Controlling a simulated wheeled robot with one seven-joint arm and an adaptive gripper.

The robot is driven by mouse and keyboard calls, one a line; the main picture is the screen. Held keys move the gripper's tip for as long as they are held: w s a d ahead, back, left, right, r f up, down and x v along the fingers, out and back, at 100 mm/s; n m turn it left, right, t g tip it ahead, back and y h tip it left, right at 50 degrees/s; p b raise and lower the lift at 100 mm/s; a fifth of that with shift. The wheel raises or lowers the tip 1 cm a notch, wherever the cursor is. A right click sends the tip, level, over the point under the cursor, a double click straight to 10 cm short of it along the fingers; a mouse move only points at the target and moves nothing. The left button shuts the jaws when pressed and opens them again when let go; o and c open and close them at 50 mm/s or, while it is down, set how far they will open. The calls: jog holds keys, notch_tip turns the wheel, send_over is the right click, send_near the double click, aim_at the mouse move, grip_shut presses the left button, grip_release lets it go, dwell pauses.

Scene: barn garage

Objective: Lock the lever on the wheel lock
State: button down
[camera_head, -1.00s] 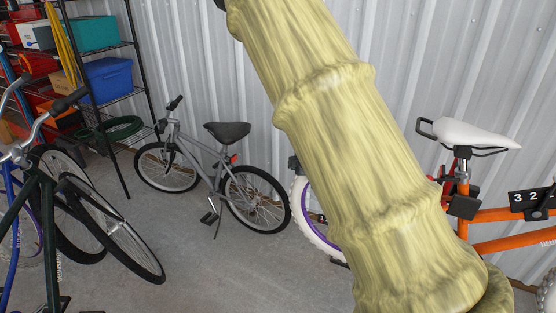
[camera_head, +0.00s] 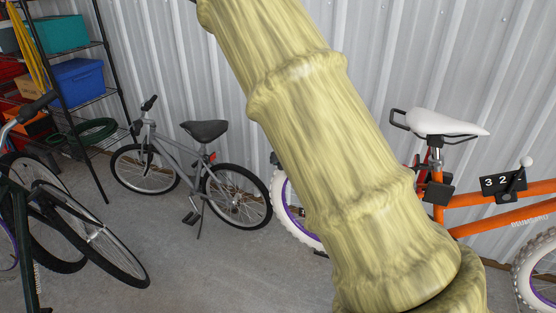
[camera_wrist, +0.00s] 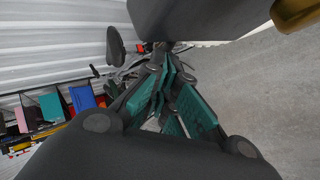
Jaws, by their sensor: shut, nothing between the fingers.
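The wheel lock (camera_head: 500,184) is a small black box with white digits, mounted on the orange frame of a bike at the right of the head view. Its lever (camera_head: 524,166) rises from the right part of the box, tilted right, with a pale round knob on top. My gripper (camera_wrist: 166,88) shows in the wrist view, with dark links and teal finger pads; it is shut and empty. The gripper is outside the head view, where only my arm shows. The wrist view shows no lock, so the gripper is apart from it.
The orange bike (camera_head: 520,215) has a white saddle (camera_head: 440,122) and stands near the corrugated wall. A grey bike (camera_head: 190,170) stands left of my arm, and a dark bike (camera_head: 75,225) is nearer at left. Shelves (camera_head: 90,95) hold bins. Floor (camera_head: 210,270) between is clear.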

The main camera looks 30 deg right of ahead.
jog(key=shift+r, duration=0.1)
jog(key=w+a+v, duration=0.1)
jog(key=a+v, duration=0.1)
jog(key=v, duration=1)
jog(key=shift+s+a+r+p, duration=0.35)
jog(key=shift+a, duration=0.05)
